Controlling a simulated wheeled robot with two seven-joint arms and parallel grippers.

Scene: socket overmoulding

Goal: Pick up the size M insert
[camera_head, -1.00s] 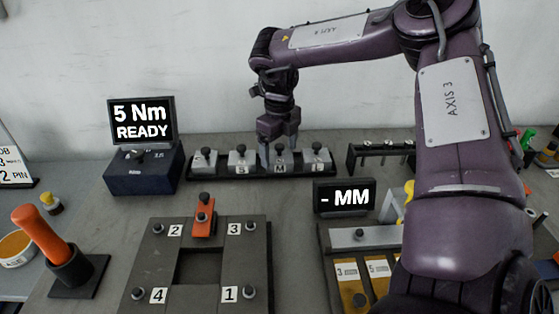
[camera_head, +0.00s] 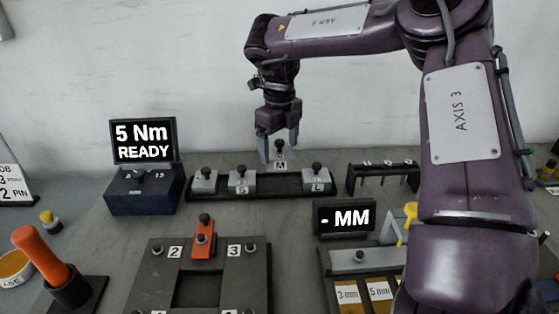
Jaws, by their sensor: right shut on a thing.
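The size M insert (camera_head: 281,166) is a grey block with a dark knob and a white M label. My right gripper (camera_head: 280,148) points down at the back of the table and is shut on the M insert, holding it above the dark insert rack (camera_head: 262,192). The other inserts sit in the rack: the S insert (camera_head: 242,183) and one more at the left, and the L insert (camera_head: 317,180) at the right. The M insert hides part of the rack behind it. My left gripper is not in view.
A blue box with a "5 Nm READY" screen (camera_head: 143,140) stands left of the rack. A dark stand (camera_head: 383,168) is to its right. The "- MM" display (camera_head: 344,218) and a numbered dark fixture (camera_head: 147,270) are in front. An orange-handled tool (camera_head: 40,254) stands at left.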

